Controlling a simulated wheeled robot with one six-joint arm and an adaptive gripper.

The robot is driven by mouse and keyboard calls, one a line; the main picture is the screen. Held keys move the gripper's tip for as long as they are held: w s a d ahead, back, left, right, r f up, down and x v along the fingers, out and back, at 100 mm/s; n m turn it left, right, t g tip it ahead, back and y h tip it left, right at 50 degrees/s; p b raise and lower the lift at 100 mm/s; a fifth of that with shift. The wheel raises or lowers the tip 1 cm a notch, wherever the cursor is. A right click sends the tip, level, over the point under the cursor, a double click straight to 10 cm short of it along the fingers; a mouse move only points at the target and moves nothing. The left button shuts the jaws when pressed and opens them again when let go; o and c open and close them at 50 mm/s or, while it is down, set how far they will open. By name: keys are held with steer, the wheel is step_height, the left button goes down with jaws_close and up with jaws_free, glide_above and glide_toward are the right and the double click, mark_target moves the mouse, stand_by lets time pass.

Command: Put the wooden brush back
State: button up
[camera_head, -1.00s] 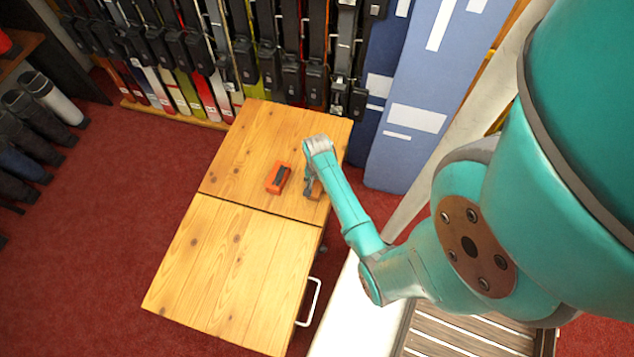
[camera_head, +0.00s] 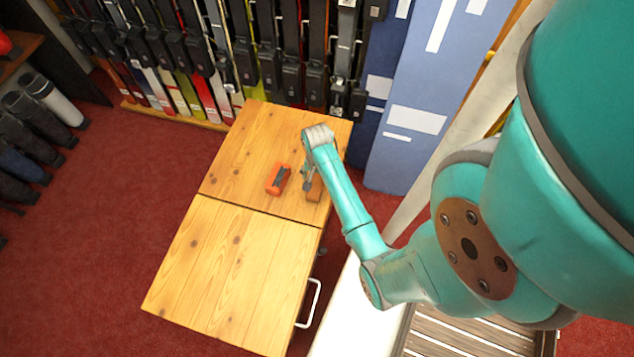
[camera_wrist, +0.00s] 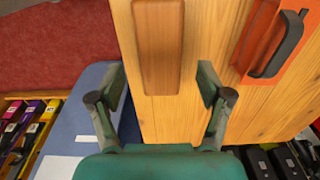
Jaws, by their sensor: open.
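The wooden brush shows as a plain brown block (camera_wrist: 158,42) lying on the wooden bench top in the wrist view. It also shows in the head view (camera_head: 315,190), partly hidden by my gripper. My gripper (camera_wrist: 162,85) is open and empty, with one finger on each side of the brush's near end in the picture. I cannot tell how high the fingertips are above the bench. In the head view my gripper (camera_head: 307,184) is over the far half of the bench, just left of the brush. Bristles are not visible.
An orange tool with a black handle (camera_head: 278,179) lies on the bench left of the brush. The bench top (camera_head: 235,265) is clear in its near half. A ski rack stands behind, blue panels (camera_head: 405,100) at the right. A white handle (camera_head: 312,302) sticks out at the bench's side.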

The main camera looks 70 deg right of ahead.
mark_target(317, 183)
step_height(317, 183, up, 6)
steer(key=shift+f, duration=0.1)
steer(key=s+a+n+t+h, duration=0.1)
steer(key=s+a+n+t, duration=0.25)
steer(key=a, duration=0.65)
steer(key=s+a+n+t+h, duration=0.25)
steer(key=a+n, duration=0.25)
steer(key=a, duration=0.4)
steer(key=s+a+r+n+t+y, duration=0.1)
steer(key=s+a+r+n+t, duration=0.1)
steer(key=r, duration=0.6)
steer(key=s+a+r+n+t+y, duration=0.1)
steer(key=s+a+r+n+t, duration=0.2)
steer(key=s+r, duration=0.3)
steer(key=s+a+r+n+t+y, duration=0.1)
steer(key=s+a+r+n+t, duration=0.2)
steer(key=r, duration=0.8)
steer(key=shift+s+a+t, duration=0.45)
steer(key=shift+a+t, duration=0.05)
steer(key=shift+a, duration=0.6)
steer(key=shift+y, duration=0.25)
